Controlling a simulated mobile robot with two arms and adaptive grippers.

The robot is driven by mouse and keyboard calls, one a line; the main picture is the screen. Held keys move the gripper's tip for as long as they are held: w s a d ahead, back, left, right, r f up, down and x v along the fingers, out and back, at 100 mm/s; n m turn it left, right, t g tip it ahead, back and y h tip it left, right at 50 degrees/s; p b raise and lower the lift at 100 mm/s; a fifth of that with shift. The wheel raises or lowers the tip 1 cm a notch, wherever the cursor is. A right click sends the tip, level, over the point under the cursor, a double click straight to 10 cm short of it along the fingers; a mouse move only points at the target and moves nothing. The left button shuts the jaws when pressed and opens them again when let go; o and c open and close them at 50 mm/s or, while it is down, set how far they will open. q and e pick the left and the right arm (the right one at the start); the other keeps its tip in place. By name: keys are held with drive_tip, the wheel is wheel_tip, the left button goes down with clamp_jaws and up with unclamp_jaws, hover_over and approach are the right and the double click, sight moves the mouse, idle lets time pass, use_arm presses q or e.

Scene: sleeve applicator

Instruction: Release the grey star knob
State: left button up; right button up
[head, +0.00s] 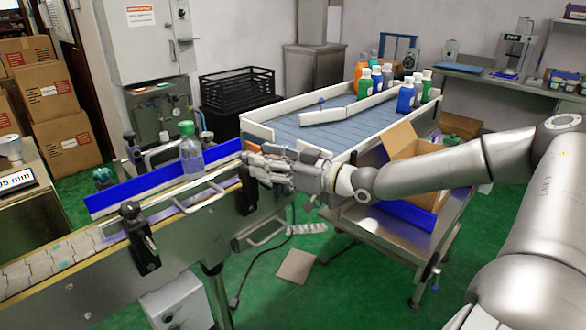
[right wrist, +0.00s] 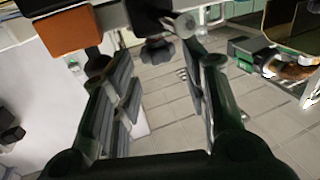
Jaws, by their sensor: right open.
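The grey star knob (right wrist: 157,50) shows in the right wrist view, dark grey and lobed, beyond the tips and in the gap between the fingers. My right gripper (right wrist: 165,75) is open, with a finger on each side of that gap and clear space around the knob. In the head view my right gripper (head: 252,164) is at the right end of the conveyor, by its side rail. I cannot make out the star knob there; the hand seems to cover that spot. My left gripper is not in view.
A bottle with a green cap (head: 191,150) stands on the conveyor by the blue guide rail (head: 135,194). Black clamps (head: 138,236) stick out from the conveyor's front. A blue-topped table (head: 330,128) with several coloured bottles stands behind. An open cardboard box (head: 412,172) is under my right arm.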

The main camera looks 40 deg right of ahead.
drive_tip(key=v, duration=0.6)
drive_tip(key=shift+s, duration=0.2)
idle(0.4)
